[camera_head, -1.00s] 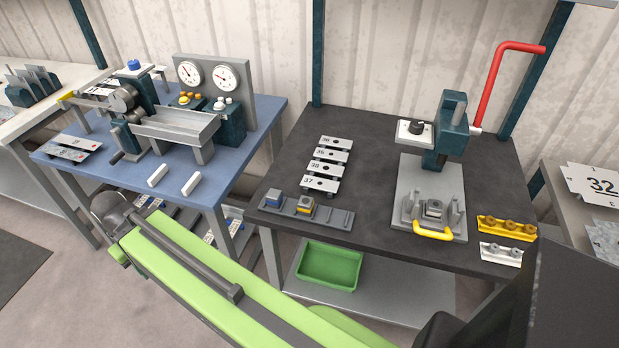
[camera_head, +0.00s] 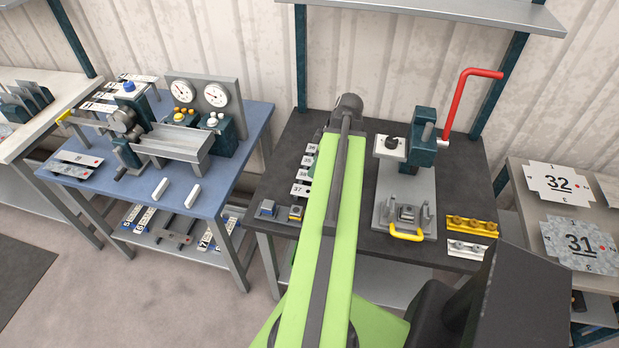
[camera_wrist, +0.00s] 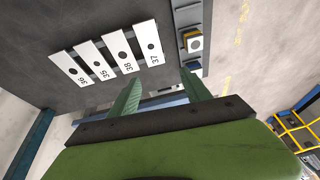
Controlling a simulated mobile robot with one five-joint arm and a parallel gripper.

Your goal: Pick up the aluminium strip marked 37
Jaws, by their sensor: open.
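The aluminium strip marked 37 (camera_head: 301,190) is the nearest of a row of pale strips on the dark table, partly covered by my green arm in the head view. In the wrist view this strip (camera_wrist: 149,42) is at the right end of the row, with a dark hole and its number toward my gripper. My gripper (camera_wrist: 160,76) is open and empty, with two green fingers apart. The strip lies beyond the fingertips in the wrist view, not between them.
Strips marked 38 (camera_wrist: 122,53), 35 (camera_wrist: 96,61) and 36 (camera_wrist: 70,68) lie beside it. A press with a red lever (camera_head: 466,100) stands right of my arm. A blue table (camera_head: 215,170) stands left.

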